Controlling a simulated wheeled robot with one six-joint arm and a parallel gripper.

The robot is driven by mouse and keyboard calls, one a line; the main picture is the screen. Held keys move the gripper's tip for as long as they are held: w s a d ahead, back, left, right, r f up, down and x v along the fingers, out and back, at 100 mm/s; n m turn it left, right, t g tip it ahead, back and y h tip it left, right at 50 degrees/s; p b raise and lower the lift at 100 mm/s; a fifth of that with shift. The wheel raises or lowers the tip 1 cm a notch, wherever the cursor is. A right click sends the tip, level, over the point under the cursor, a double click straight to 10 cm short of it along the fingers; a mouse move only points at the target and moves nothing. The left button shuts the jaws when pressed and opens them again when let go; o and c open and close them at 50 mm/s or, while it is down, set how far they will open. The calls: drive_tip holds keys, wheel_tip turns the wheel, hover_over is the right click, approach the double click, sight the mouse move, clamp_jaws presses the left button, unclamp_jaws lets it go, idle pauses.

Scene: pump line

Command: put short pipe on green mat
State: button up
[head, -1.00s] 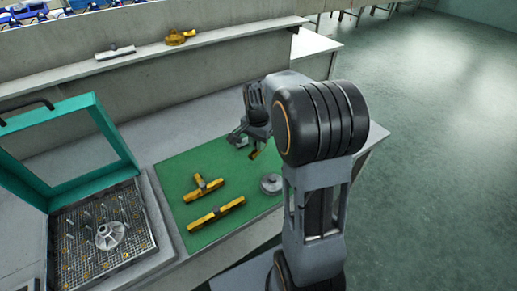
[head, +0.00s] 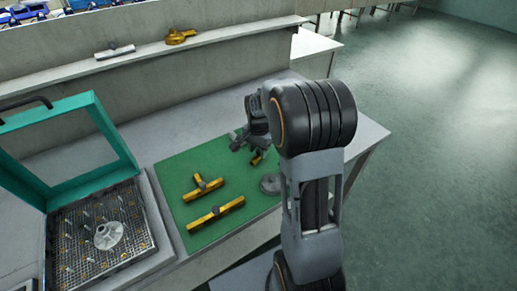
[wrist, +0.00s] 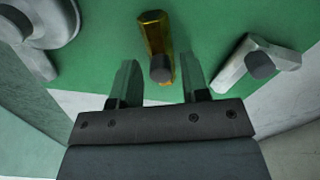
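A short yellow pipe (wrist: 156,38) with a dark grey knob lies on the green mat (wrist: 105,60), by its edge. In the head view the short pipe (head: 256,159) is mostly hidden by my gripper. My gripper (wrist: 160,75) is open, with a finger toward each side of the pipe's knob end. I see clear gaps between the fingers and the pipe. In the head view my gripper (head: 257,149) is low over the right part of the mat (head: 185,165).
A grey elbow piece (wrist: 258,62) and a grey round flange (head: 270,184) flank the short pipe. A yellow tee (head: 202,187) and a longer yellow pipe (head: 216,213) lie on the mat. A teal-lidded tray (head: 75,248) stands left. Bench behind the mat is clear.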

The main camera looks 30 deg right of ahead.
sight(258, 150)
drive_tip(key=shift+o, duration=0.3)
wheel_tip(258, 150, up, 11)
drive_tip(key=p, duration=0.1)
drive_tip(key=s+a+n+t, duration=0.1)
drive_tip(key=s+a+n, duration=0.3)
drive_tip(key=s+n, duration=0.2)
drive_tip(key=s+a+n+t, duration=0.2)
drive_tip(key=s+a+n, duration=0.3)
drive_tip(key=s, duration=0.5)
drive_tip(key=shift+a+f+n, duration=0.3)
drive_tip(key=shift+f+n, duration=0.15)
drive_tip(key=shift+n, duration=0.15)
